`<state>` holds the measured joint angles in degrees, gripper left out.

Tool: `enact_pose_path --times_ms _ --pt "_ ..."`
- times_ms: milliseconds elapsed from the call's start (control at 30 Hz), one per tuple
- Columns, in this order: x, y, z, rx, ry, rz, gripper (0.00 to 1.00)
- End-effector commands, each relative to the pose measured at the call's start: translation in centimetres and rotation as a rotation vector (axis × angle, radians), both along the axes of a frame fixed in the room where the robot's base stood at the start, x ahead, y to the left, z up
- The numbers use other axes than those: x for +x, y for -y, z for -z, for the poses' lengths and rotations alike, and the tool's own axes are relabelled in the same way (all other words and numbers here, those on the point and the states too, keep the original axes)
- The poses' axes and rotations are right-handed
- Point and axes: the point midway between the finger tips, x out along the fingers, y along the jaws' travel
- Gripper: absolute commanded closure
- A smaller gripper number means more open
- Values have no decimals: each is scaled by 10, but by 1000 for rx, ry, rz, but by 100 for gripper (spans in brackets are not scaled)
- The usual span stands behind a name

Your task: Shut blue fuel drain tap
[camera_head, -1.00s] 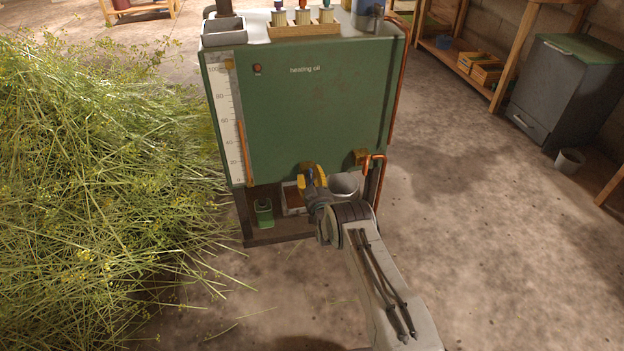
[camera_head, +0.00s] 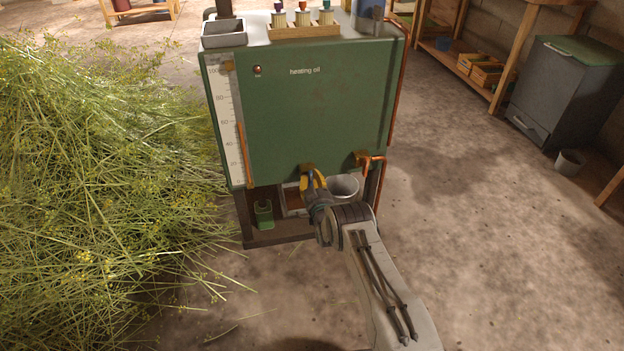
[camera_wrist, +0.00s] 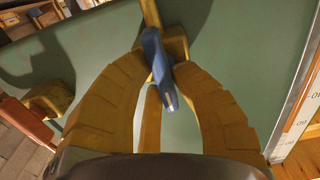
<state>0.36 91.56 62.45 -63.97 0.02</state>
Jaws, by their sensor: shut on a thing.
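The blue fuel drain tap (camera_wrist: 158,66) sits on a brass fitting (camera_wrist: 175,45) on the green tank front in the wrist view. Its blue handle runs along the brass body, slightly tilted in that view. My gripper (camera_wrist: 160,85) has its yellow fingers closed on either side of the blue handle. In the head view my gripper (camera_head: 313,182) is at the lower edge of the green heating oil tank (camera_head: 300,110), and only a little blue shows between its fingers.
A grey bucket (camera_head: 343,186) and a green container (camera_head: 263,213) are below the tank. Cut herbs (camera_head: 100,170) lie heaped at left.

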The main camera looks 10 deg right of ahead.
Motion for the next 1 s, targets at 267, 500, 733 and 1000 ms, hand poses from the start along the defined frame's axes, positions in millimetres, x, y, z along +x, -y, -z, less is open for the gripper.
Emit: enact_pose_path --times_ms 267,500,733,1000 --pt "1 -1 0 -18 2 -1 100" --pt "1 -2 2 -132 4 -2 100" --pt "1 -3 1 -334 4 -4 100" --pt "1 -6 -1 -591 3 -6 100"
